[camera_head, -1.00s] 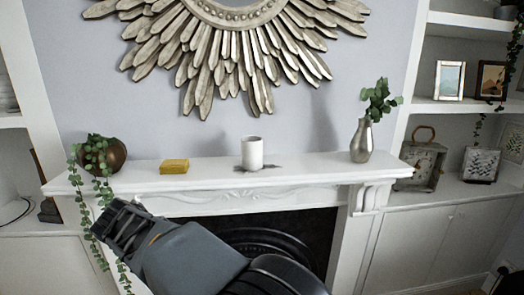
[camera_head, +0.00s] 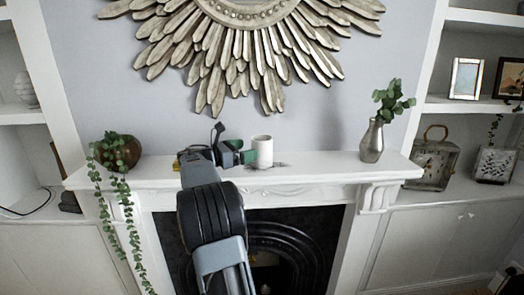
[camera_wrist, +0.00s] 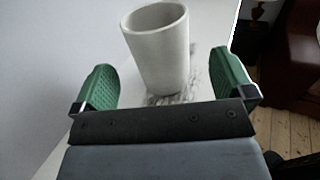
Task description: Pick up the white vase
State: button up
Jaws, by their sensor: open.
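The white vase (camera_head: 262,150) is a plain cylinder standing upright on the white mantel shelf. In the wrist view the white vase (camera_wrist: 160,50) shows an open top and stands ahead of my gripper, in line with the gap between the fingers. My gripper (camera_head: 240,152) is at the left side of the vase, just above the shelf. In the wrist view my gripper (camera_wrist: 166,85) has its two green fingers spread wide with nothing held. I cannot tell exactly how far the fingertips reach alongside the vase.
A yellow box (camera_head: 178,165) is mostly hidden behind my arm. A copper pot with trailing leaves (camera_head: 122,152) stands at the shelf's left end. A silver vase with greenery (camera_head: 372,142) stands at the right. A sunburst mirror (camera_head: 250,14) hangs above. The shelf between both vases is clear.

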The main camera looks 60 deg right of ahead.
aim_at(262, 145)
jog(key=shift+p+x, duration=1.15)
jog(key=shift+x, duration=2.5)
jog(key=shift+w+d, duration=0.1)
jog(key=shift+w, duration=0.05)
jog(key=c, duration=1)
